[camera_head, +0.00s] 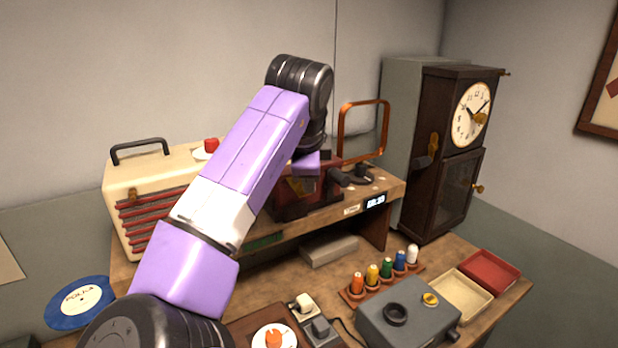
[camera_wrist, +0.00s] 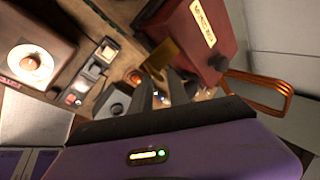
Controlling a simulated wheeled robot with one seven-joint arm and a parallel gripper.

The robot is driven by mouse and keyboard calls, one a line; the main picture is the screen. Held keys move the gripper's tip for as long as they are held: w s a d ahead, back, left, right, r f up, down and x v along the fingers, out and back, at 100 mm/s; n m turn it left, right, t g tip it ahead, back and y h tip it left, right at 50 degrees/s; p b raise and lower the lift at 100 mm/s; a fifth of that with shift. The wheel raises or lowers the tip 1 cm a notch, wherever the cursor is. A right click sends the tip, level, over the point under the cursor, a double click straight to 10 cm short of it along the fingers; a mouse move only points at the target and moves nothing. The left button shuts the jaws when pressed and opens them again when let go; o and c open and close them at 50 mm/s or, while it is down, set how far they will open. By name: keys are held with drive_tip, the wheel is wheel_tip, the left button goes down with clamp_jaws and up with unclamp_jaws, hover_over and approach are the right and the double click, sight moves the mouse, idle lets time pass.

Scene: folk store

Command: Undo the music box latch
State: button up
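The music box seems to be the dark red box (camera_head: 290,207) on the raised wooden shelf, partly hidden behind my arm. In the wrist view the red box (camera_wrist: 200,45) shows a cream label and a dark round knob. A brass plate (camera_wrist: 160,56), possibly the latch, is at the box's left edge. My gripper (camera_wrist: 163,90) has its dark fingers a little apart just below the brass plate, with nothing seen between them; contact cannot be told. In the head view my arm hides most of the fingers.
A copper-coloured frame (camera_head: 342,132) rises right of the box, near a dark wall clock (camera_head: 448,150). A cream radio (camera_head: 125,190) stands left. Thread spools (camera_head: 387,268), a grey device (camera_head: 408,313) and a red tray (camera_head: 490,270) occupy the lower bench.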

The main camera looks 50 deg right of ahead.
drive_tip(key=b+v, duration=0.2)
drive_tip(key=v, duration=0.6)
drive_tip(key=shift+f, duration=0.15)
idle(0.6)
